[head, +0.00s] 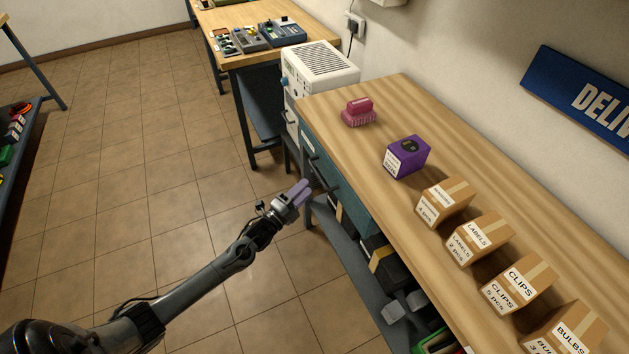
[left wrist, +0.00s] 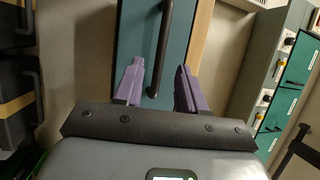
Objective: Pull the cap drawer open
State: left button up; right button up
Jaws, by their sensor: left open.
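A teal drawer front (head: 345,203) sits under the wooden bench top, and it looks shut. It also fills the middle of the left wrist view (left wrist: 185,45), with a dark bar handle (left wrist: 162,45) across it. No label for caps is readable. My left gripper (head: 303,188) is just in front of the drawers in the head view. In the left wrist view its purple fingers (left wrist: 159,72) are apart, one on each side of the handle's near end. I cannot tell whether they touch it. My right gripper is in neither view.
A lower shelf (head: 345,250) holds dark bins. A white cabinet (head: 320,68) adjoins the bench. The tiled floor (head: 150,170) is clear.

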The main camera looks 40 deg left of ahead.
pick_arm(q)
jog(key=shift+w+r+b, duration=0.2)
jog(key=shift+w, duration=0.75)
jog(key=shift+w+r+b, duration=0.15)
jog(key=shift+w+b, duration=0.1)
jog(key=shift+w, duration=0.75)
jog(key=shift+w+r+b, duration=0.2)
jog(key=shift+w, duration=0.75)
jog(key=shift+c, duration=0.3)
grip_shut()
